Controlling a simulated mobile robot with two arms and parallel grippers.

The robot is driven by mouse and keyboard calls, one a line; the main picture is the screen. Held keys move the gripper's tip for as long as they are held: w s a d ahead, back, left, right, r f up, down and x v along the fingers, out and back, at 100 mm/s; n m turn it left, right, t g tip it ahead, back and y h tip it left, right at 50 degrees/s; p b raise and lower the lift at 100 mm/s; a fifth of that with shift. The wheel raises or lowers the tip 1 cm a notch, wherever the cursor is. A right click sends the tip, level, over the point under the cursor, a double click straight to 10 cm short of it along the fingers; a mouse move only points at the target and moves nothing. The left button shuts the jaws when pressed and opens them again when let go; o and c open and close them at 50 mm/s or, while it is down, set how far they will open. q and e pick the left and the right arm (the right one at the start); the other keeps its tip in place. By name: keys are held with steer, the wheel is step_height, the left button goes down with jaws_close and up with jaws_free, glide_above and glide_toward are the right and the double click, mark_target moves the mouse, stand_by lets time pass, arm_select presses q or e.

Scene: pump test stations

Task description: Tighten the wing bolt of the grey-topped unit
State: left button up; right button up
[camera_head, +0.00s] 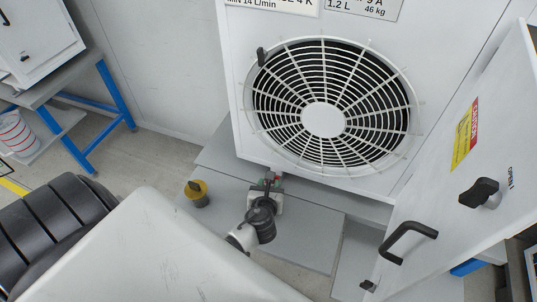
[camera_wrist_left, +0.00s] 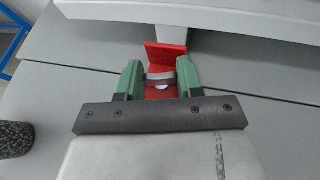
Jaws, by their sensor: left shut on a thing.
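A large white unit (camera_head: 235,70) with a round fan grille fills the middle of the head view; its top is out of view. My left gripper (camera_head: 270,182) is low at its front foot, small and partly hidden by my wrist. In the left wrist view the green fingers of the gripper (camera_wrist_left: 160,82) are shut on a red part with a silver round middle, which looks like the wing bolt (camera_wrist_left: 166,54). One red end stands up beyond the fingers, and red shows between them. How tight it sits cannot be told. My right gripper is not in view.
A yellow and black knob-like piece (camera_head: 197,193) stands left of my gripper. An open white door (camera_head: 455,165) with a black handle (camera_head: 408,239) juts forward on the right. A blue-legged bench (camera_head: 115,90) and a striped bucket (camera_head: 15,133) are at far left.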

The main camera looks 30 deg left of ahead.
arm_select(q)
steer(key=shift+a+r+m+t+h+p, duration=0.15)
steer(key=shift+r+m+t+h+p, duration=0.15)
steer(key=shift+m+h+p, duration=0.5)
steer(key=shift+f+m+h+p, duration=0.25)
steer(key=shift+m+h+p, duration=0.25)
steer(key=shift+m+h, duration=0.15)
steer(key=shift+t, duration=0.3)
steer(key=o, duration=0.9)
steer(key=shift+o, duration=0.2)
steer(key=v, duration=1.1)
steer(key=shift+p, duration=0.4)
steer(key=shift+f, duration=0.1)
